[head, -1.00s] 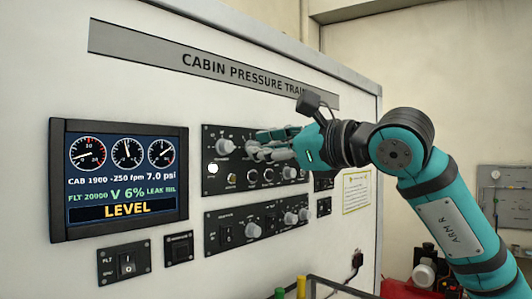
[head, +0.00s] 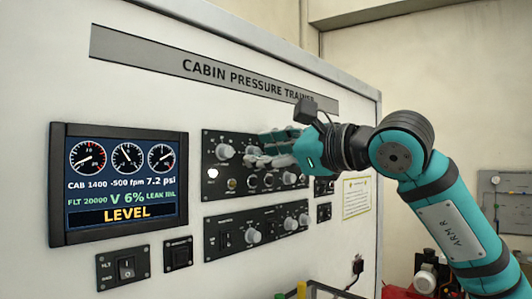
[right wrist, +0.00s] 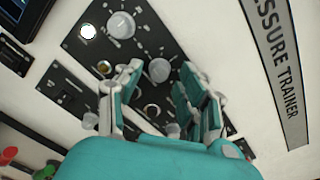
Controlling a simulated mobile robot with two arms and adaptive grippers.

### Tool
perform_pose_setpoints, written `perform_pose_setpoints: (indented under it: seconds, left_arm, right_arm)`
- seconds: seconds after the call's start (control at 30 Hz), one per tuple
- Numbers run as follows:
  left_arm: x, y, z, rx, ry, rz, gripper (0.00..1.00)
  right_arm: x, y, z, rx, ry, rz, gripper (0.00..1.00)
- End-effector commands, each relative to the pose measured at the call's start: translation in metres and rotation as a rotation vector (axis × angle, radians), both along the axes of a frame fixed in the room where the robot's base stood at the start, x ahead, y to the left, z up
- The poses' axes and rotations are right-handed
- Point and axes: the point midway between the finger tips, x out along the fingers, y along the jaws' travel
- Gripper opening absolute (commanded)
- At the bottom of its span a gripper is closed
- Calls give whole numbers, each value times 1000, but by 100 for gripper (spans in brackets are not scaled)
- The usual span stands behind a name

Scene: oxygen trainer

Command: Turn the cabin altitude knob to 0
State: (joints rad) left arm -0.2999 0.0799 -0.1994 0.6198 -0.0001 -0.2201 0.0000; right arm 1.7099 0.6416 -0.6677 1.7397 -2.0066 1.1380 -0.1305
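The upper control panel (head: 211,193) on the trainer's front carries several grey knobs; its labels are too small to read, so I cannot tell which is the cabin altitude knob. My right gripper (head: 256,151) is in front of this panel and hides part of it. In the right wrist view, its two fingers (right wrist: 161,72) are apart, with a grey knob (right wrist: 158,70) between them; I see no clear contact. Another grey knob with a dial scale (right wrist: 121,25) is farther along the panel. The screen (head: 125,178) reads CAB 1400, -500 fpm, 7.2 psi and LEVEL. My left gripper is not in view.
A lower panel (head: 212,249) with more knobs sits just below. Two small switch plates (head: 123,268) are under the screen. A yellow-topped and a green-topped object stand at the bottom edge. A red machine (head: 398,291) is at the lower right.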

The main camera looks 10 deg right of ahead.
Motion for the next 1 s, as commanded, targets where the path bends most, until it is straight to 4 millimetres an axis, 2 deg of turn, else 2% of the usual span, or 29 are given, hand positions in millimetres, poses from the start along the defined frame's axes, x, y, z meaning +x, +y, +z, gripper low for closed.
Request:
perform_pose_setpoints:
  seconds: [0.37, 0.8, 1.0]
  left_arm:
    - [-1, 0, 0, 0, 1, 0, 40]
    - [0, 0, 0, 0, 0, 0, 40]
    - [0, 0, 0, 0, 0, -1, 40]
  right_arm:
    - [-6, -5, -1, 0, 2, 0, 42]
    - [-76, -55, 1, 0, 0, -4, 42]
    - [-95, -67, 2, 0, 2, -1, 42]
